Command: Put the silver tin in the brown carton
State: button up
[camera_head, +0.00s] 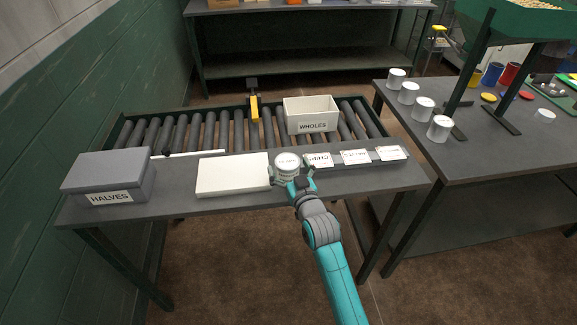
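A pale silver tin (287,163) with a printed lid stands upright near the front middle of the grey table, beside a white flat box. My gripper (291,178) is at the tin, with a finger on either side of its lower part. I cannot tell whether both fingers touch it. No plainly brown carton shows. An open cream box (312,110) labelled WHOLES sits on the rollers behind the tin. A grey box (107,177) labelled HALVES is at the left end of the table and looks closed.
The white flat box (232,176) lies just left of the tin. Several label cards (355,157) lie to its right. A yellow-and-black post (254,107) stands by the rollers (195,130). Several white tins (422,107) stand on the right table. Bare table lies between the white and HALVES boxes.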

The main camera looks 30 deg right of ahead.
jog(key=shift+r, duration=0.15)
jog(key=s+a, duration=0.1)
jog(key=s, duration=1.1)
jog(key=shift+a, duration=0.2)
jog(key=s+a+f, duration=0.2)
jog(key=s, duration=0.8)
jog(key=s+a+f+g+y, duration=0.1)
jog(key=s+a+f, duration=0.1)
jog(key=s, duration=0.9)
jog(key=s+a+f+n+g, duration=0.1)
jog(key=s+a+f, duration=0.1)
jog(key=s, duration=0.8)
jog(key=shift+s+a+f+y, duration=0.15)
jog(key=shift+a+f+y, duration=0.15)
jog(key=shift+f, duration=0.1)
jog(key=shift+g+y, duration=0.3)
jog(key=shift+g, duration=0.2)
jog(key=v, duration=0.8)
jog(key=shift+a+r, duration=0.3)
jog(key=shift+r, duration=0.1)
